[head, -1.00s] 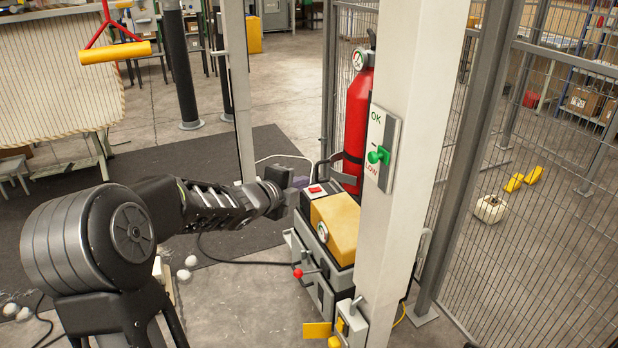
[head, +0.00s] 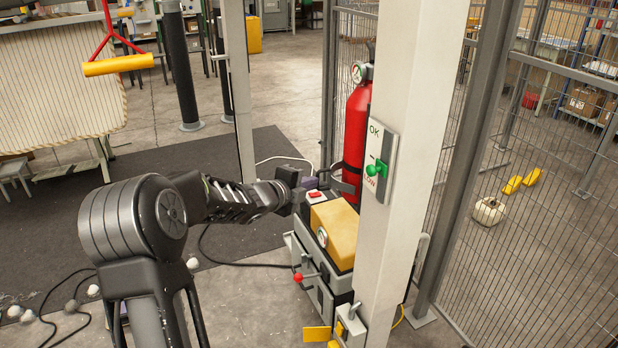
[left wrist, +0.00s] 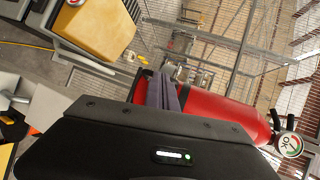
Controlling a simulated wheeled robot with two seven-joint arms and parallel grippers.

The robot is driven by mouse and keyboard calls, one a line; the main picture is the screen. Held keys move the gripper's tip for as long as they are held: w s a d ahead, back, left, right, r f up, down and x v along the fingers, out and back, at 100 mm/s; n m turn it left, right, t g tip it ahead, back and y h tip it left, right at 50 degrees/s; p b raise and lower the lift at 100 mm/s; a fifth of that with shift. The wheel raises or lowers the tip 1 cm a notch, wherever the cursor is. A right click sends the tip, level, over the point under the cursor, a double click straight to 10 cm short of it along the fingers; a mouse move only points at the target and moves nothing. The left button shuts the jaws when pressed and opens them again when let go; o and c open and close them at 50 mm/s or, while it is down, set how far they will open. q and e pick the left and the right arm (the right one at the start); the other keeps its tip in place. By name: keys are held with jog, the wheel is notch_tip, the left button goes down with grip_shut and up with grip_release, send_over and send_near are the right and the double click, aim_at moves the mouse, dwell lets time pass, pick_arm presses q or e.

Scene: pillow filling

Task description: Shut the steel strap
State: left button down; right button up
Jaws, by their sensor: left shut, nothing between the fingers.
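The red fire extinguisher (head: 356,125) stands upright behind the white post. It also shows in the left wrist view (left wrist: 225,112). The grey steel strap (head: 346,186) is a curved band low in front of the extinguisher. Whether its end meets a catch is hidden. My left gripper (head: 311,183) is shut and empty at the strap's left side, close to it. I cannot tell whether they touch. In the left wrist view the purplish fingers (left wrist: 166,92) are together in front of the red cylinder. My right gripper is not in view.
A grey unit with a yellow block (head: 336,232) and a red-knobbed lever (head: 298,277) stands just below the gripper. The white post (head: 410,150) with a green-lever OK/LOW plate (head: 379,165) blocks the right side. Mesh fencing (head: 540,150) stands beyond.

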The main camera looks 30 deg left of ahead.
pick_arm(q)
jog(key=w+m+h+p, duration=0.1)
jog(key=w, duration=0.1)
jog(key=w+a+h+p, duration=0.1)
jog(key=w+p, duration=0.1)
jog(key=shift+a+m, duration=0.1)
jog(key=shift+m, duration=0.3)
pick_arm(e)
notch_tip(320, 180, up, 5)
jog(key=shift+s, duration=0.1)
